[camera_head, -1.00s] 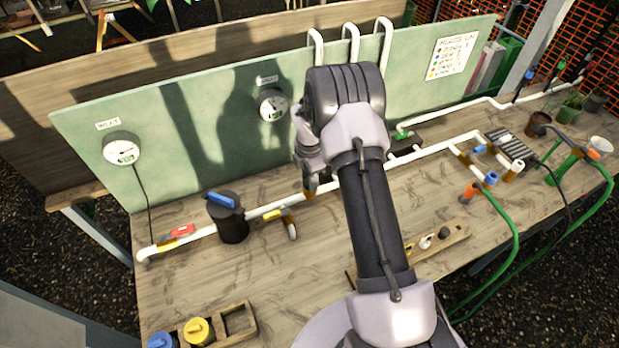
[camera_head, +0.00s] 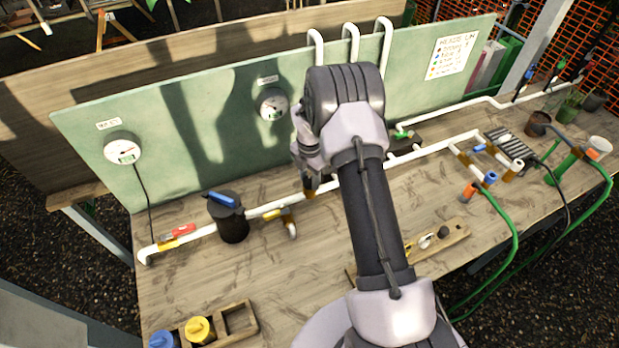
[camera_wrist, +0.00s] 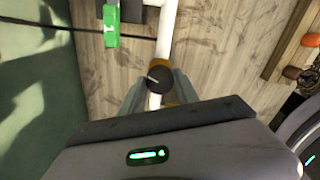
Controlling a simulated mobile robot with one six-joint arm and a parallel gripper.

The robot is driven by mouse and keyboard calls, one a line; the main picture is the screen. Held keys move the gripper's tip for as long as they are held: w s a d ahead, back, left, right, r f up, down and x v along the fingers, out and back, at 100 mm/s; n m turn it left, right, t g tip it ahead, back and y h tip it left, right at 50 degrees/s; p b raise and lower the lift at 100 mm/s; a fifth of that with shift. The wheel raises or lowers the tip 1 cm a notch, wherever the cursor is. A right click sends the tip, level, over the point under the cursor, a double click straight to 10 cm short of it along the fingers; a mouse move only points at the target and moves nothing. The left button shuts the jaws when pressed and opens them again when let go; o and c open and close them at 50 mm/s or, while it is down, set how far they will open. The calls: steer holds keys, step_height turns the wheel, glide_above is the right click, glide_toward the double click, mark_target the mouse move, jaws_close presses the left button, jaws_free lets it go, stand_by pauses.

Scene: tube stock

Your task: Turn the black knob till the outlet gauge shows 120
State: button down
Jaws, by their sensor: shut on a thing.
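The black knob (camera_wrist: 154,79), with a pale pointer line, sits on the white pipe in the wrist view. My gripper (camera_wrist: 158,88) is shut on it, with one grey finger on each side. In the head view my gripper (camera_head: 310,182) is low over the pipe and the knob is hidden by my arm. The outlet gauge (camera_head: 272,104) is a round white dial on the green board, just left of my wrist. Its needle and green readout are too small to read.
The inlet gauge (camera_head: 123,148) is farther left on the board. A black filter with a blue handle (camera_head: 228,218) and a red-handled valve (camera_head: 182,230) stand along the pipe (camera_head: 420,153). A wooden tray (camera_head: 250,303) lies in front.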

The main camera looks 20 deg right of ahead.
mark_target(309, 180)
steer(key=c, duration=0.9)
jaws_free()
steer(key=shift+r, duration=0.1)
step_height(309, 180, up, 17)
steer(key=p, duration=0.2)
steer(key=shift+r, duration=0.15)
